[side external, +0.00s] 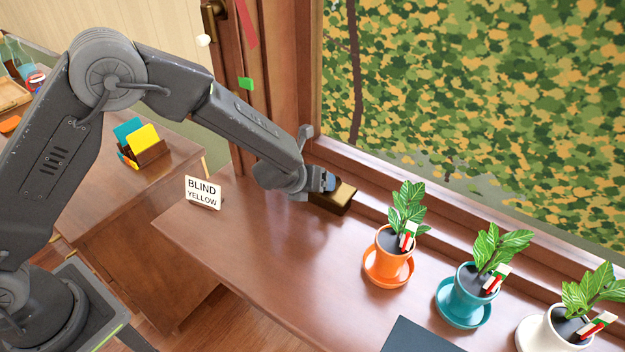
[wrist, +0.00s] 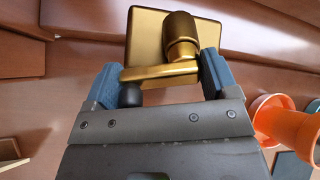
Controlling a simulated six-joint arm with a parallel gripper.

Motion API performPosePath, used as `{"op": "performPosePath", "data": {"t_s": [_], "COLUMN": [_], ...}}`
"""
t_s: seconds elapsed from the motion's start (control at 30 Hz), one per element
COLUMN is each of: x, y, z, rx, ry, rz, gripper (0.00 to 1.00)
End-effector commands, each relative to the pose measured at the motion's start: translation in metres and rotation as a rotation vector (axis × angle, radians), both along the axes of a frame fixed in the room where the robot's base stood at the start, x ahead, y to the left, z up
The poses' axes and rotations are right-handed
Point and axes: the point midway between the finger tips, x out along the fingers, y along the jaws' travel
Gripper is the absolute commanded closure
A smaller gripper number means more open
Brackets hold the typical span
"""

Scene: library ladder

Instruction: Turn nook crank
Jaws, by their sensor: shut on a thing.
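The nook crank is a brass-coloured fitting, with a block-shaped mount (side external: 338,198) at the window end of the wooden desk. In the wrist view the crank (wrist: 160,72) shows a round hub at the top, a flat arm reaching left and a dark knob (wrist: 130,95) at the arm's end. My gripper (side external: 327,182) is at the crank, its blue finger pads on either side of the arm in the wrist view (wrist: 160,80). It is shut on the crank. My gripper body hides part of the knob.
A "BLIND YELLOW" sign (side external: 203,192) stands left on the desk. Potted plants in orange (side external: 388,258), teal (side external: 468,296) and white (side external: 548,332) line the window side to the right. A dark flat item (side external: 420,338) lies in front. The desk's middle is clear.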

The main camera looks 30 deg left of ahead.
Motion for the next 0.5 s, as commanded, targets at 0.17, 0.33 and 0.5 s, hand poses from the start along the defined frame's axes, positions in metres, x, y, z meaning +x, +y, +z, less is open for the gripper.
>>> {"op": "performPosePath", "data": {"t_s": [0.17, 0.33, 0.5], "x": [-0.0016, -0.0017, -0.0017], "y": [-0.0013, -0.0015, -0.0015], "z": [-0.0016, -0.0018, -0.0018], "rx": [-0.068, -0.093, -0.094], "ry": [0.000, 0.000, 0.000], "rz": [0.052, 0.072, 0.073], "gripper": [0.44, 0.44, 0.44]}}
